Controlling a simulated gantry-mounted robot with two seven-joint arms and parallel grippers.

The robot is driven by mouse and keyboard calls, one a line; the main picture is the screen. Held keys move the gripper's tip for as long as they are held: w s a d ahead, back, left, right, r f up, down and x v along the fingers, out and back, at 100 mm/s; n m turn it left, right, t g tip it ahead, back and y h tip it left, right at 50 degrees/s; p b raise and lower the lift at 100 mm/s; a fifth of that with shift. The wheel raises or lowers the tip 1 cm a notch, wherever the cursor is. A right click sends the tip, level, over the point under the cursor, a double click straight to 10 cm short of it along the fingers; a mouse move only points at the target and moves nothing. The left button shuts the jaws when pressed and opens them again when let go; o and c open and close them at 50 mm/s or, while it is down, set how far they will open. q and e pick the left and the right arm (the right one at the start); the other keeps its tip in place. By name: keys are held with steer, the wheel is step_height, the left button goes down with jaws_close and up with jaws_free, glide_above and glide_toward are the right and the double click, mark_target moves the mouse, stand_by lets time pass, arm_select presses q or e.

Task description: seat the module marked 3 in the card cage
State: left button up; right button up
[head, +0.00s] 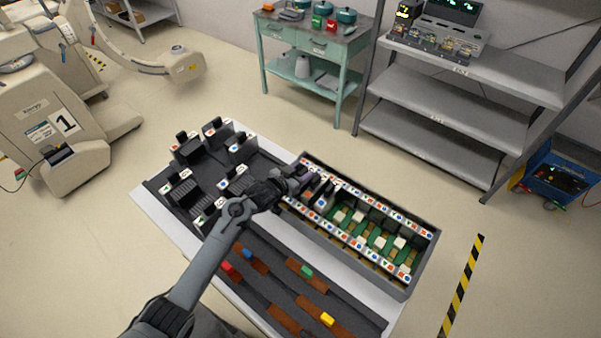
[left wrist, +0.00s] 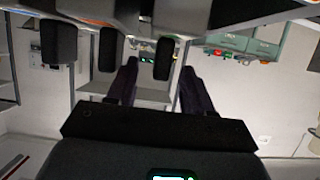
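The card cage (head: 425,236) is a long grey box with green slots and rows of coloured labels, on the right of the cart. My left gripper (head: 306,178) is over its far left end, beside dark modules (head: 323,197) standing there. In the left wrist view my left gripper's fingers (left wrist: 160,88) are apart, with a black handle (left wrist: 163,58) between them and gaps on both sides. More black handles (left wrist: 107,48) stand beside it. Several dark modules (head: 242,148) with labelled tops stand on the dark tray (head: 155,186) at left. I cannot read which is marked 3. My right gripper is not in view.
Brown strips with red, blue, green and yellow pieces (head: 327,318) lie at the cart's front. A grey shelf (head: 440,102) and a teal bench (head: 315,45) stand behind. A blue box (head: 556,178) is on the floor at right.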

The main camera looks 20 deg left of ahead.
arm_select(q)
steer(key=shift+s+f, duration=0.1)
steer(key=shift+f, duration=0.05)
steer(key=shift+s+a+r, duration=0.15)
steer(key=shift+s+r, duration=0.05)
steer(key=shift+s, duration=0.15)
steer(key=p+v, duration=0.1)
steer(key=v, duration=0.9)
steer(key=shift+p, duration=0.35)
steer(key=shift+r, duration=0.1)
